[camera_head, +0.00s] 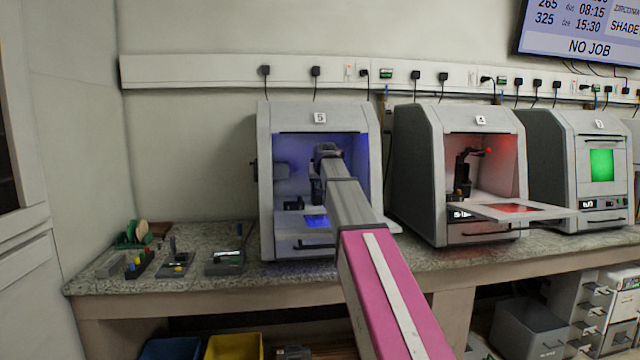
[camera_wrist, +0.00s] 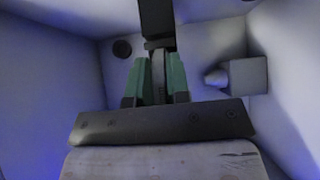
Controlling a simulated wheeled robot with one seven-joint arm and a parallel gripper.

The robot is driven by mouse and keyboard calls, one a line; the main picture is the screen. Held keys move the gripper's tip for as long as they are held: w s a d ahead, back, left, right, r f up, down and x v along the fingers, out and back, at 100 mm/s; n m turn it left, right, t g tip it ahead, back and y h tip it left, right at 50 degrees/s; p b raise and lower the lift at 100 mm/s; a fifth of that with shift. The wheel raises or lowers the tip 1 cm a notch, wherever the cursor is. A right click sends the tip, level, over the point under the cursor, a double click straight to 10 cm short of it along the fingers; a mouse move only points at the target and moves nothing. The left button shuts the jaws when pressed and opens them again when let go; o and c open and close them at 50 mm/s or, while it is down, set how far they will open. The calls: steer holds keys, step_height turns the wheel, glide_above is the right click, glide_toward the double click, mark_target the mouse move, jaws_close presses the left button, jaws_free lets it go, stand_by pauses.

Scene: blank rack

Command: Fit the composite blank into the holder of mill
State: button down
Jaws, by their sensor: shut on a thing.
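The mill marked 5 (camera_head: 262,190) stands open and lit blue inside. My arm reaches into it, and my gripper there is mostly hidden by the arm in the head view. In the wrist view, my gripper (camera_wrist: 158,62) has green fingers shut on a thin grey piece (camera_wrist: 158,76) seen edge-on. It appears to be the composite blank, but its face does not show. A dark upright part (camera_wrist: 156,20), possibly the holder, is directly beyond the fingertips. I cannot tell whether the piece touches or sits in it.
A grey block with a rounded knob (camera_wrist: 245,77) projects at the right inside the chamber. Mill 4 (camera_head: 415,185) is open and lit red, its door lowered outward. Mill 3 (camera_head: 560,165) is closed. A green rack with discs (camera_head: 134,238) and small fixtures stand on the left bench.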

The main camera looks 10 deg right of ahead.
steer(key=shift+w+f, duration=0.1)
steer(key=shift+w, duration=0.3)
steer(key=c, duration=1)
jaws_free()
steer(key=shift+s, duration=0.15)
steer(key=v, duration=1)
steer(key=shift+s+r, duration=0.2)
steer(key=shift+r, duration=0.1)
